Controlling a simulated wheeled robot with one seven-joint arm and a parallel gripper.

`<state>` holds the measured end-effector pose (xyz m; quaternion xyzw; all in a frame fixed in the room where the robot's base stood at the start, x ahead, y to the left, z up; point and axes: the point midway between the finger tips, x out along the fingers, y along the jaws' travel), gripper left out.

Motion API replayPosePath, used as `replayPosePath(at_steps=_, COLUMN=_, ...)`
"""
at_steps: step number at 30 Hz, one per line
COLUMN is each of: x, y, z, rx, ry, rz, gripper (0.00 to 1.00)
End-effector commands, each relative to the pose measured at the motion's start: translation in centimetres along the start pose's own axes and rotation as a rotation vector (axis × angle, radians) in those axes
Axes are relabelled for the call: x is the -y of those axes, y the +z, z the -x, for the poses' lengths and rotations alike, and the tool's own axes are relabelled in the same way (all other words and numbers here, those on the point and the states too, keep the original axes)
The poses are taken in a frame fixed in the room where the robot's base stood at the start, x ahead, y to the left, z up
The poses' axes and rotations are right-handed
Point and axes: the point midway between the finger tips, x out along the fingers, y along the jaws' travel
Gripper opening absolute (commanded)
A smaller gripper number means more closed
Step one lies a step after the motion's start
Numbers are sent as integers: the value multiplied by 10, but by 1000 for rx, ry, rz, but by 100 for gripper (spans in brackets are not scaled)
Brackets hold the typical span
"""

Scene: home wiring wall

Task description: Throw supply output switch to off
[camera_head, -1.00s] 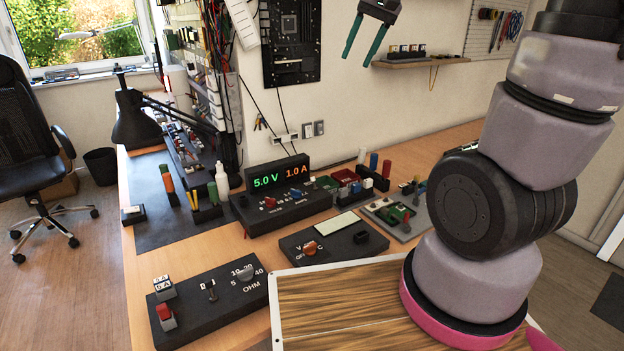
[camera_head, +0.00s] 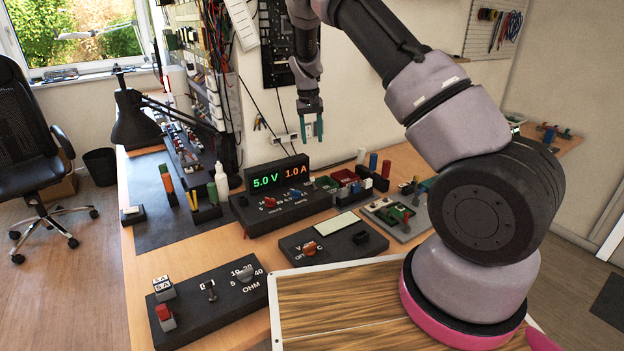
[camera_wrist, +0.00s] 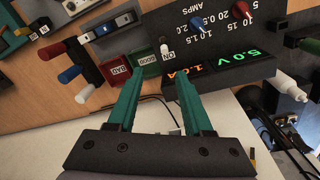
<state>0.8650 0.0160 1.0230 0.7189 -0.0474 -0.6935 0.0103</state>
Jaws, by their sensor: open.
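The power supply (camera_head: 285,212) is a black box on the bench, its display lit 5.0 V in green and 1.0 A in orange. It also shows in the wrist view (camera_wrist: 225,50). A small pale toggle switch (camera_wrist: 164,49) stands beside an ON label at the panel's left edge in the wrist view. It is too small to make out in the head view. My gripper (camera_head: 312,130) has teal fingers and hangs above and behind the supply, apart from it. In the wrist view my gripper (camera_wrist: 158,88) is open and empty, with the switch beyond the fingertips.
The supply carries a red knob (camera_head: 269,202) and a blue knob (camera_head: 296,194). Red and green bins (camera_head: 345,176) stand just right of it. A meter box (camera_head: 333,240) and an OHM box (camera_head: 212,302) sit nearer. Cables hang on the wall behind.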

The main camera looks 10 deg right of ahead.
Motion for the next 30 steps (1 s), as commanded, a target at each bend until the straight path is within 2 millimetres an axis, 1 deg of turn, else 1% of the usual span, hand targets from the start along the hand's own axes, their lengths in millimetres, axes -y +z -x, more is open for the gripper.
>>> replayPosePath(at_steps=1, x=7, y=-3, z=-18, rx=9, ry=26, rz=25, gripper=51)
replayPosePath(at_steps=3, x=12, y=-7, z=-36, rx=15, ry=54, rz=50, gripper=51)
replayPosePath(at_steps=6, x=19, y=-10, z=-55, rx=22, ry=82, rz=78, gripper=51)
replayPosePath(at_steps=14, x=21, y=-11, z=-78, rx=28, ry=102, rz=99, gripper=51)
replayPosePath(at_steps=17, x=20, y=-10, z=-93, rx=29, ry=102, rz=98, gripper=51)
replayPosePath(at_steps=24, x=15, y=-9, z=-139, rx=28, ry=102, rz=98, gripper=51)
replayPosePath(at_steps=27, x=14, y=-9, z=-154, rx=28, ry=101, rz=98, gripper=51)
replayPosePath(at_steps=30, x=13, y=-9, z=-165, rx=26, ry=101, rz=98, gripper=51)
